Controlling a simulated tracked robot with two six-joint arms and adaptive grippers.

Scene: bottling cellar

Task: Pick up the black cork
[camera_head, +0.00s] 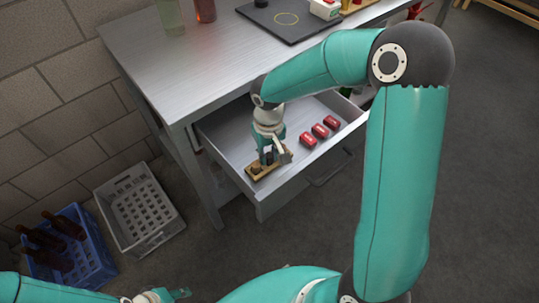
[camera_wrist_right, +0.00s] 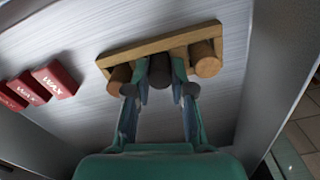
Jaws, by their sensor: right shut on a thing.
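The black cork (camera_wrist_right: 160,70) sits in the middle of a wooden rack (camera_wrist_right: 150,46), between a brown cork (camera_wrist_right: 120,77) and a lighter tan cork (camera_wrist_right: 207,60). My right gripper (camera_wrist_right: 160,88) is shut on the black cork, one finger on each side of it. In the head view the right gripper (camera_head: 272,157) reaches down into the open drawer over the rack (camera_head: 263,173) and hides much of it. I cannot tell whether the cork is lifted from the rack. My left gripper (camera_head: 176,294) shows only partly at the bottom edge, away from the drawer.
Several red wax blocks (camera_head: 320,131) lie in the drawer (camera_head: 225,130), beside the rack. The drawer walls stand close around. On the table (camera_head: 185,75) are a dark board (camera_head: 290,20) and bottles. A grey crate (camera_head: 172,222) and a blue bottle crate (camera_head: 97,262) stand on the floor.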

